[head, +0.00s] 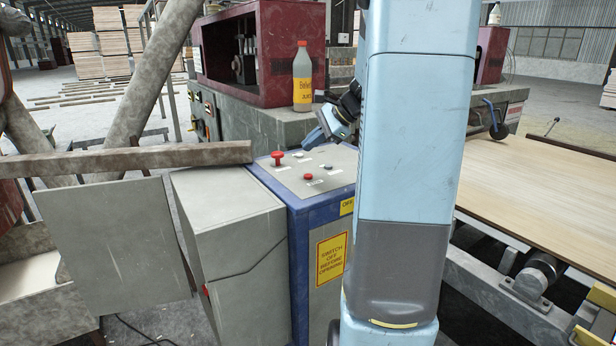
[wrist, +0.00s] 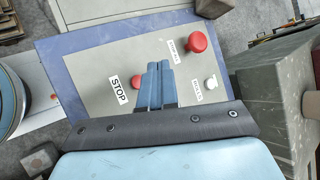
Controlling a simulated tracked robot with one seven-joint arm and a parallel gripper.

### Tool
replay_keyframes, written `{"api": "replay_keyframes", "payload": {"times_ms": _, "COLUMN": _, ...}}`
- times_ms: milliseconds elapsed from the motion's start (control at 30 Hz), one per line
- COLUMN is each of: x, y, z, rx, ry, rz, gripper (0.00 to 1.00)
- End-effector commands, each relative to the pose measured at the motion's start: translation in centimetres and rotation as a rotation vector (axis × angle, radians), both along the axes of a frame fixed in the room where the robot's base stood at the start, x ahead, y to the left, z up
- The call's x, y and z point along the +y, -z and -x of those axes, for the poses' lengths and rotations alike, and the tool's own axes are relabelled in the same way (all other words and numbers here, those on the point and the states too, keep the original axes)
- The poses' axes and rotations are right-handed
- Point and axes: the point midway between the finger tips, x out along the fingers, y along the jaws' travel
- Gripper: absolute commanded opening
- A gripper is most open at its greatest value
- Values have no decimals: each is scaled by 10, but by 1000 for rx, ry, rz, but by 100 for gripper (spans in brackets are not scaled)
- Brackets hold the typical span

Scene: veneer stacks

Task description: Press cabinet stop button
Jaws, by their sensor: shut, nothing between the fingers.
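The cabinet (head: 318,228) is grey with blue edges and has a sloping grey button panel (head: 345,160). A small red button (wrist: 135,83) is beside the STOP label (wrist: 118,89) in the wrist view, partly hidden by my fingers. A small red button (head: 308,177) also shows near the panel's front in the head view. A larger red mushroom button (head: 278,157) is at the panel's left; the wrist view shows it too (wrist: 197,42). My gripper (wrist: 157,68) is shut and empty. In the head view, my gripper (head: 312,138) is near the panel's back edge, apparently above it.
A pale button (wrist: 211,82) sits right of my fingers in the wrist view. A labelled bottle (head: 302,78) stands behind the cabinet. A rusty beam (head: 125,160) reaches the cabinet's left side. A veneer sheet (head: 545,195) lies on the conveyor at right.

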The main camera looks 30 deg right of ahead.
Motion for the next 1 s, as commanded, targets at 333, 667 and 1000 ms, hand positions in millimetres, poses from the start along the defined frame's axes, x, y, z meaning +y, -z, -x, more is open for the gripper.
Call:
{"api": "replay_keyframes", "payload": {"times_ms": 333, "x": 0, "y": 41, "z": 0, "rx": 2, "ry": 0, "rz": -2, "gripper": 0}}
{"api": "replay_keyframes", "payload": {"times_ms": 667, "x": 0, "y": 58, "z": 0, "rx": 0, "ry": 1, "rz": 1, "gripper": 0}}
{"api": "replay_keyframes", "payload": {"times_ms": 1000, "x": -1, "y": 58, "z": 0, "rx": -1, "ry": 1, "rz": 1, "gripper": 0}}
